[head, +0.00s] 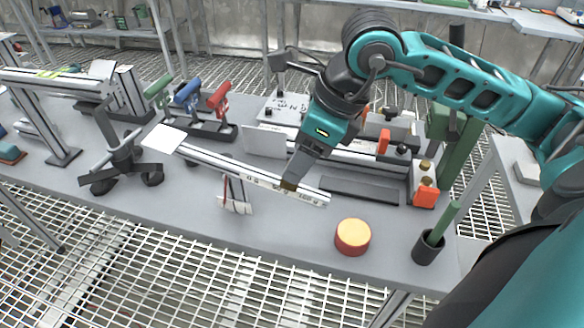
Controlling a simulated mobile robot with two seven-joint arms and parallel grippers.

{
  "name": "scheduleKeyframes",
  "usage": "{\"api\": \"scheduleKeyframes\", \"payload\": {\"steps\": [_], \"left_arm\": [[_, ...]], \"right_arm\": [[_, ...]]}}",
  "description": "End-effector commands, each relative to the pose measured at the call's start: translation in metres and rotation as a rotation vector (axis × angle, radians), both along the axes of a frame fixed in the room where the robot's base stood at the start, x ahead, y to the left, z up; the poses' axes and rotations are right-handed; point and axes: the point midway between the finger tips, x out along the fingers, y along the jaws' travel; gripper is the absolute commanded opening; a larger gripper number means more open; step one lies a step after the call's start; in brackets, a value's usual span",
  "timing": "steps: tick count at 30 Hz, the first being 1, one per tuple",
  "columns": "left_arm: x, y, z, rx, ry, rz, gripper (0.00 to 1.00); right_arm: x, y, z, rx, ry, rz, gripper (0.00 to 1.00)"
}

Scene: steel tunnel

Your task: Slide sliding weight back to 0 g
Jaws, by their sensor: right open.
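A long white beam (225,168) with printed marks runs from the middle left down to the right, with "0 g" lettering near its middle and more marks toward its right end. A white square plate (164,138) is at its left end. My right gripper (291,180) reaches down from the upper right to the beam's right half. A small brown block (289,185) shows at its fingertips; it may be the sliding weight, but the gripper hides most of it. The jaws are open, and contact with the block cannot be told. My left gripper is not in view.
A red cylinder with a yellow top (353,236) stands near the bench's front edge. A black cup with a green rod (428,246) is at right. A dark footed stand (124,160) is left. Red, blue and green handles (187,97) stand behind the beam. Bench front centre is partly clear.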

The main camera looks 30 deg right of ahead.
Motion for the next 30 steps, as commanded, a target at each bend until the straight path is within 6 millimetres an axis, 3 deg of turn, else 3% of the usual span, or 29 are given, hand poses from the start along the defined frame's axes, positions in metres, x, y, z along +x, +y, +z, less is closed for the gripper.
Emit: {"api": "scheduleKeyframes", "payload": {"steps": [3, 7, 19, 30], "left_arm": [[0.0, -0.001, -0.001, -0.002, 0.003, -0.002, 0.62], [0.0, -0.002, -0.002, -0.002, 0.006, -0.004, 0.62], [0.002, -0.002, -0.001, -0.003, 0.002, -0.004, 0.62], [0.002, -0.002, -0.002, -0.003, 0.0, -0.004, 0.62]], "right_arm": [[0.005, 0.006, -0.02, 0.002, 0.003, 0.002, 0.62], [0.01, 0.009, -0.032, 0.001, 0.001, 0.001, 0.62], [0.012, 0.01, -0.038, 0.001, -0.001, 0.0, 0.62], [0.012, 0.01, -0.038, 0.001, 0.0, 0.0, 0.26]]}}
